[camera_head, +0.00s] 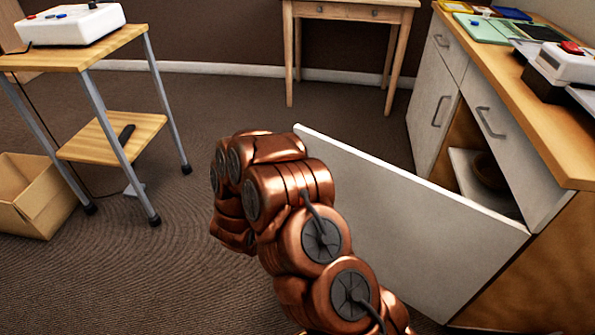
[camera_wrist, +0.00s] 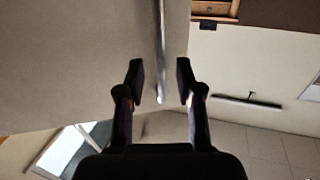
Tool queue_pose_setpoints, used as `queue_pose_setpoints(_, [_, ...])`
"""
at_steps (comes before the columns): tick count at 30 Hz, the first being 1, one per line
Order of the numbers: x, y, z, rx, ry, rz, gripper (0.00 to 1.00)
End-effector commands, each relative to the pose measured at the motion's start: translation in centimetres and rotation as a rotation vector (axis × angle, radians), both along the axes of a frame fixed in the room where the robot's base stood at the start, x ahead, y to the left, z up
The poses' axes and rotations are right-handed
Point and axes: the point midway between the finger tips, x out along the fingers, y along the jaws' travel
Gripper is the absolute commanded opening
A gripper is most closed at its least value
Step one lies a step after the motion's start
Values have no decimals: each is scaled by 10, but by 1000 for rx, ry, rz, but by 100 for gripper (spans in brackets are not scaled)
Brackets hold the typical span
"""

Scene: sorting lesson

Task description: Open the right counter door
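The right counter door (camera_head: 415,225) is a plain white panel. It stands swung wide open, out from the counter (camera_head: 540,255) into the room, hinged at the counter's near right end. My copper arm covers part of its free end, and my gripper is hidden in the head view. In the wrist view my gripper (camera_wrist: 160,82) is open, one finger on each side of a thin silver bar, which looks like the door handle (camera_wrist: 160,50). The pale door panel (camera_wrist: 80,60) fills the left of that view. I cannot tell whether the fingers touch the bar.
The open compartment shows a white shelf (camera_head: 462,168) with a dark bowl (camera_head: 488,172). The left counter door (camera_head: 428,125) is shut. A wooden side table (camera_head: 105,48) with metal legs and a cardboard box (camera_head: 35,195) stand at the left. The carpet between is clear.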

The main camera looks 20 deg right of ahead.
Motion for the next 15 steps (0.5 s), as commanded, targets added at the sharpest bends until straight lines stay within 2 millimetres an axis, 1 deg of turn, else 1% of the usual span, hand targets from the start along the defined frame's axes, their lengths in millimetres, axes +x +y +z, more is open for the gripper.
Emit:
queue_pose_setpoints(1, [-5, 7, 0, 2, 1, 3, 36])
queue_pose_setpoints(6, [-21, 27, 0, 0, 0, 4, 36])
queue_pose_setpoints(15, [-48, 57, 0, 0, 1, 3, 36])
